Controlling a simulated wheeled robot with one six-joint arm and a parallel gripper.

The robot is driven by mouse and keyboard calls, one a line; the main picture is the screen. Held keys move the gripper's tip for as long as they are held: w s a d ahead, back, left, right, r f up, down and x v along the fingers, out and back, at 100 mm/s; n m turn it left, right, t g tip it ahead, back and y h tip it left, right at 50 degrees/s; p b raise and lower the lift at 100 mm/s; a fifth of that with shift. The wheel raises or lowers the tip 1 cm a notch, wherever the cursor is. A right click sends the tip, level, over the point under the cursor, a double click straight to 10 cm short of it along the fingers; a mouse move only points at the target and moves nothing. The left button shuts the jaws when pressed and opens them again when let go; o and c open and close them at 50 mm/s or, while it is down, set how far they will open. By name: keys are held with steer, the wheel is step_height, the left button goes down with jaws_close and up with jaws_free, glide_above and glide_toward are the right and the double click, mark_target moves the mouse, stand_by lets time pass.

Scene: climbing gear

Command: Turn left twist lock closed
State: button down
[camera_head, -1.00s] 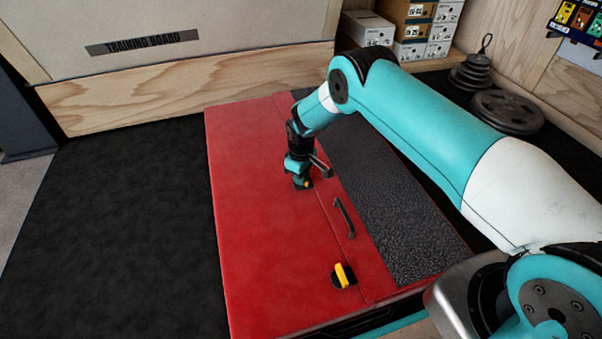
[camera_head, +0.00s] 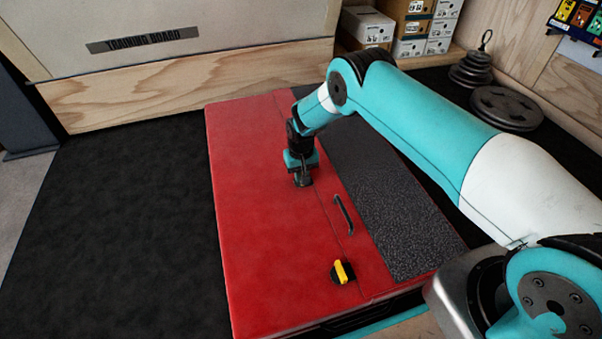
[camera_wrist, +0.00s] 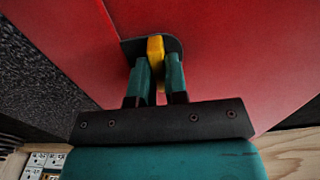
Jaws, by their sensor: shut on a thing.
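The twist lock under my gripper is at the far end of a red mat-like case (camera_head: 262,215). In the wrist view it shows a yellow handle (camera_wrist: 155,48) on a dark base (camera_wrist: 130,48). My gripper (camera_wrist: 159,68) points down with its two teal fingers shut on the yellow handle, one on each side. In the head view my gripper (camera_head: 302,181) hides this lock. A second twist lock (camera_head: 342,272), with a yellow handle on a black base, stands free at the near end of the case, its handle roughly along the seam.
A black handle (camera_head: 343,214) stands between the locks by the seam. A dark textured panel (camera_head: 385,200) lies along the right side of the case. Weight plates (camera_head: 505,107) and boxes (camera_head: 411,28) are at the back right. The black floor at left is clear.

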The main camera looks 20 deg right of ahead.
stand_by(0.5)
steer(key=c, duration=1.1)
jaws_free()
steer(key=shift+c, duration=0.2)
step_height(320, 180, up, 17)
steer(key=p, duration=0.8)
steer(key=shift+r, duration=0.2)
steer(key=shift+r, duration=0.1)
